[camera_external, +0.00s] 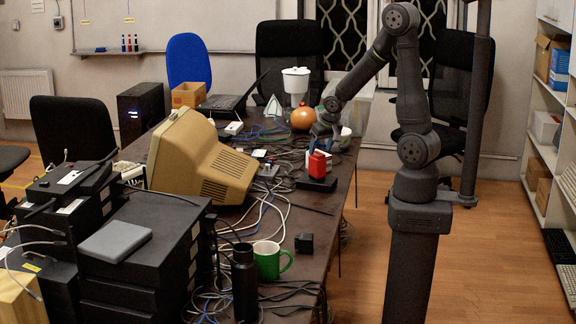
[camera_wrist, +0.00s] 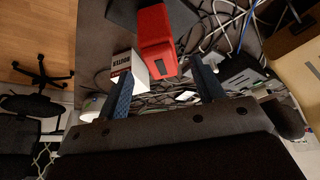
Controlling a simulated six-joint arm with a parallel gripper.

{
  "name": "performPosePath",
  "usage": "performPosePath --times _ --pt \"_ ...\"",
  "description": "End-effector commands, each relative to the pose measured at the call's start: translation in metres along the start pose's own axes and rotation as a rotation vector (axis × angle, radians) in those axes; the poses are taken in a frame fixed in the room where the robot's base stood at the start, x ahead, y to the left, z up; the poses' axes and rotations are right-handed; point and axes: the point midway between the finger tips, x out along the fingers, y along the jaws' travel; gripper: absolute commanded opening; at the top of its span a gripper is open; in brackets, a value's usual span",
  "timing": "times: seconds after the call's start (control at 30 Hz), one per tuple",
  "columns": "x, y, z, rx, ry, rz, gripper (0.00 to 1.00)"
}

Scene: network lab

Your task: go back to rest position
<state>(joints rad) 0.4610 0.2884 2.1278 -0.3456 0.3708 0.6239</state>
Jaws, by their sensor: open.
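My arm reaches from its stand at the right over the cluttered table (camera_external: 318,222). My gripper (camera_external: 325,132) is above the middle of the table in the external view. In the wrist view my gripper (camera_wrist: 165,82) has its two blue fingers spread apart, with nothing held between them. A red block-like object (camera_wrist: 156,38) lies just ahead of the fingers, beside a white box (camera_wrist: 128,67) with dark lettering. In the external view the red object (camera_external: 317,163) stands near a black box (camera_external: 316,183), just below the gripper.
A beige monitor (camera_external: 205,160), green mug (camera_external: 268,260), black bottle (camera_external: 245,284) and many loose cables crowd the table. An orange round object (camera_external: 303,118) and a white pot (camera_external: 296,82) are near the gripper. Shelves (camera_external: 545,125) stand at the right; open floor lies between.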

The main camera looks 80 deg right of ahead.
Motion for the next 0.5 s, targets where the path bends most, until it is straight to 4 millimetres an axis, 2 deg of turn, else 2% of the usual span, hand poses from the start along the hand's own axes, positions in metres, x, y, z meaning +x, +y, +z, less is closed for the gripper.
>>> performPosePath --times 0.5 --pt "0.061 0.001 0.001 0.001 -0.002 0.002 0.62"
